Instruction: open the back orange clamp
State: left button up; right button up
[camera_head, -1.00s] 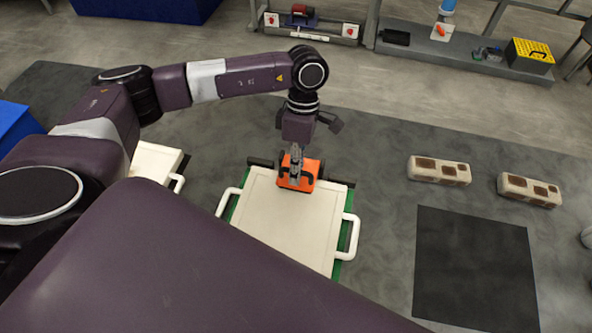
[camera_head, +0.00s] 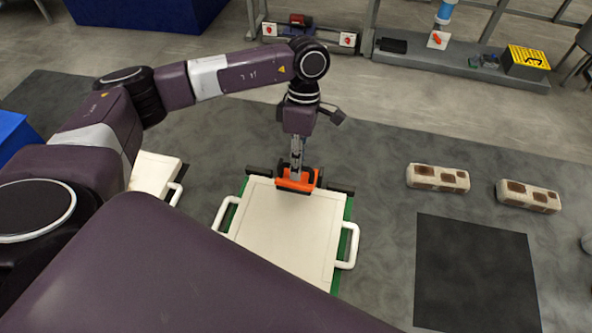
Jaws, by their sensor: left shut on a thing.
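The back orange clamp (camera_head: 297,183) sits at the far edge of a white press plate (camera_head: 285,228) with a green base and white side handles. Black bars flank the clamp along that edge. My left gripper (camera_head: 296,172) comes down from above and is shut on the clamp's orange part, hiding some of it. The orange part shows as a low, wide strip with black ends. My right gripper is not in view.
A second white plate with a handle (camera_head: 152,172) lies to the left. Two pale blocks with brown recesses (camera_head: 438,178) and a dark square mat (camera_head: 476,270) are on the floor at right. A grey shelf (camera_head: 455,68) stands at the back.

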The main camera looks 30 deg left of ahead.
pick_arm(q)
jog(key=shift+w+r, duration=0.1)
jog(key=shift+w, duration=0.05)
grip_shut()
grip_release()
jog(key=shift+w+a+r+b, duration=0.15)
jog(key=shift+w+r+b, duration=0.25)
jog(key=shift+w, duration=0.3)
jog(key=shift+f, duration=0.1)
grip_shut()
grip_release()
jog(key=shift+w+a+b, duration=0.1)
jog(key=shift+w+b, duration=0.25)
jog(key=shift+b, duration=0.05)
jog(key=shift+w+a, duration=0.1)
jog(key=shift+w, duration=0.4)
jog(key=shift+b, duration=0.3)
grip_shut()
